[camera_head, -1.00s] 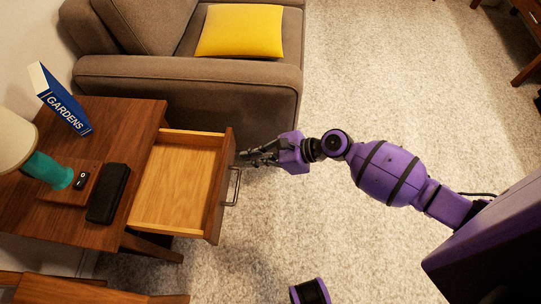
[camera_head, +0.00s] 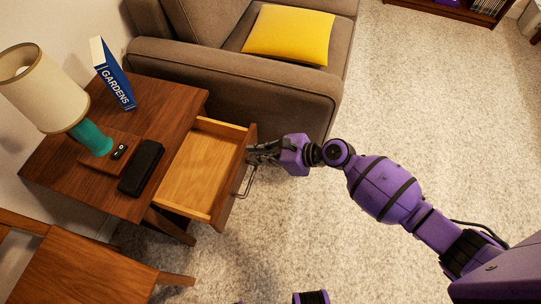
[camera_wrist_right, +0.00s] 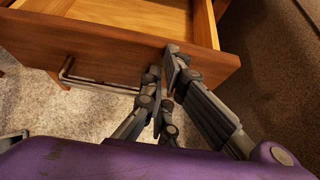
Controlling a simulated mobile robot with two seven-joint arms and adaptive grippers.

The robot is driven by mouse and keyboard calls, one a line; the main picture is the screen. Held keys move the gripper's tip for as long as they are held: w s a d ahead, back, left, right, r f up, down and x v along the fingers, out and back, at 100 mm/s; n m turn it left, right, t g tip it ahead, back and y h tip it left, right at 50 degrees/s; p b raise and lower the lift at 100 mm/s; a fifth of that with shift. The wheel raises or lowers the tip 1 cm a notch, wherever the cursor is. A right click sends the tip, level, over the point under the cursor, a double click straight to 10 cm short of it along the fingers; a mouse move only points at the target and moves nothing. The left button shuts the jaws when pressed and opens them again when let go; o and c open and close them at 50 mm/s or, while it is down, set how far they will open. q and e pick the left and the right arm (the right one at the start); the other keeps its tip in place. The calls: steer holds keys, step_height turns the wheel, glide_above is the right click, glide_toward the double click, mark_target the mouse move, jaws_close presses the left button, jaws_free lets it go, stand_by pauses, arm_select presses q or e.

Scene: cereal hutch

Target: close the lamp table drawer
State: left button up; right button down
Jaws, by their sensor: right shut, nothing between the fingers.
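The lamp table (camera_head: 75,185) stands at the left in the head view, with its wooden drawer (camera_head: 196,172) pulled out to the right and empty. The drawer front carries a metal bar handle (camera_head: 245,182). My right gripper (camera_head: 252,153) is shut and empty, with its fingertips at the far part of the drawer front, beyond the handle. In the right wrist view its fingertips (camera_wrist_right: 168,70) overlap the drawer front (camera_wrist_right: 110,52), to the right of the handle (camera_wrist_right: 95,83); they look to be touching it or very close. My left gripper is not in view.
A brown sofa (camera_head: 235,85) with a yellow cushion (camera_head: 290,34) stands behind the drawer. A lamp (camera_head: 92,138), a blue book (camera_head: 115,75) and a black case (camera_head: 142,167) are on the table. A wooden chair (camera_head: 85,268) is at lower left. Carpet (camera_head: 300,230) at right is clear.

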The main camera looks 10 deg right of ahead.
steer(key=p, duration=0.2)
glide_above(216, 154)
steer(key=shift+s+d, duration=0.25)
steer(key=shift+d, duration=0.15)
steer(key=shift+w+a, duration=0.25)
steer(key=shift+a, duration=0.3)
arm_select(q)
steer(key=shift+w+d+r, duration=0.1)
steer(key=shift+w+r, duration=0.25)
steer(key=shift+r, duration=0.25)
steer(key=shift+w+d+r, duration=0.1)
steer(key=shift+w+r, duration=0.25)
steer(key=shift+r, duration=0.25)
arm_select(e)
steer(key=shift+w+a, duration=0.1)
